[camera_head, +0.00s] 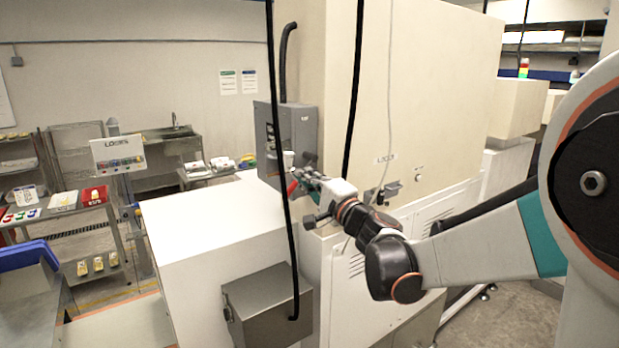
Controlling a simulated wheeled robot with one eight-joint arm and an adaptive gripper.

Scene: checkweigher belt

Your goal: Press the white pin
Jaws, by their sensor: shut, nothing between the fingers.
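A small pale cylinder (288,159), which looks like the white pin, shows in front of the grey wall box (268,150). My gripper (301,176) is shut and empty, just below and to the right of the cylinder. I cannot tell whether the fingertips touch it. The gripper and a black cable partly cover the lower front of the grey box.
A red part (292,188) sits close by the gripper. A black cable (283,210) hangs in front. A white cabinet top (205,215) is bare to the left, with a metal box (268,305) below. A large cream machine (430,90) stands behind my arm.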

